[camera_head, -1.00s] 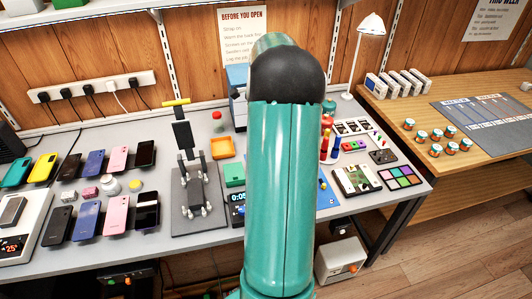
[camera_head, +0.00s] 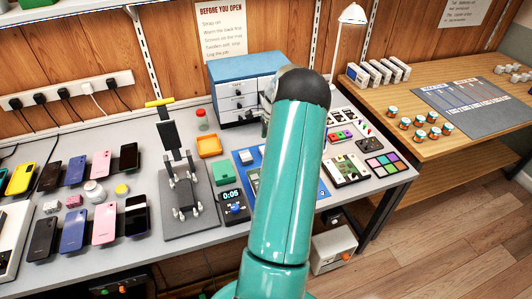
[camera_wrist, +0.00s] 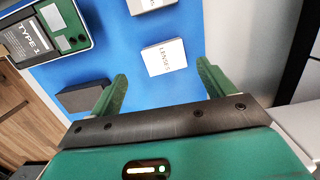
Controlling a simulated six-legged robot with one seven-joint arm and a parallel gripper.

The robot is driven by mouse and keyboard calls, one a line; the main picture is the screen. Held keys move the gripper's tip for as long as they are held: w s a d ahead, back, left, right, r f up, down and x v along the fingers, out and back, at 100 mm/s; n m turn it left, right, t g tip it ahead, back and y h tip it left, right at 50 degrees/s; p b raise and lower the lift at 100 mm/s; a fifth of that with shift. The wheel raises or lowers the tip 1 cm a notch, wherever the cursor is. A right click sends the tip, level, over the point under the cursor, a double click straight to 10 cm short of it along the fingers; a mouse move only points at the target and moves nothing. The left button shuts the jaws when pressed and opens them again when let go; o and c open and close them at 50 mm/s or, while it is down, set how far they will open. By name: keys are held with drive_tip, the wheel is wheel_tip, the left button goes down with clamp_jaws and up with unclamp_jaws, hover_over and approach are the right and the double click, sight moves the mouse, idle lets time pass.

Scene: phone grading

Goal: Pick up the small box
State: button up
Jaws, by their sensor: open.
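In the wrist view, a small white box (camera_wrist: 163,58) with the printed word LENSES lies on a blue mat (camera_wrist: 125,45). My gripper (camera_wrist: 161,72) is open and empty, with its two green fingers spread on either side of the box's near end; I cannot tell the height gap. A second white box (camera_wrist: 147,4) is cut off at the top edge, and a dark box (camera_wrist: 84,97) lies beside the left finger. In the head view my arm hides the gripper and much of the blue mat (camera_head: 247,158).
A green TYPE 1 device (camera_wrist: 45,38) lies left in the wrist view. In the head view, a blue-topped drawer cabinet (camera_head: 245,85) stands behind the mat, a black stand (camera_head: 180,185) and a timer (camera_head: 234,206) to its left, and a colour palette (camera_head: 382,165) to its right.

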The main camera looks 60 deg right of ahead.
drive_tip(key=f, duration=0.3)
drive_tip(key=w+f, duration=0.1)
drive_tip(key=f, duration=0.1)
drive_tip(key=shift+r, duration=0.1)
drive_tip(key=c, duration=1.1)
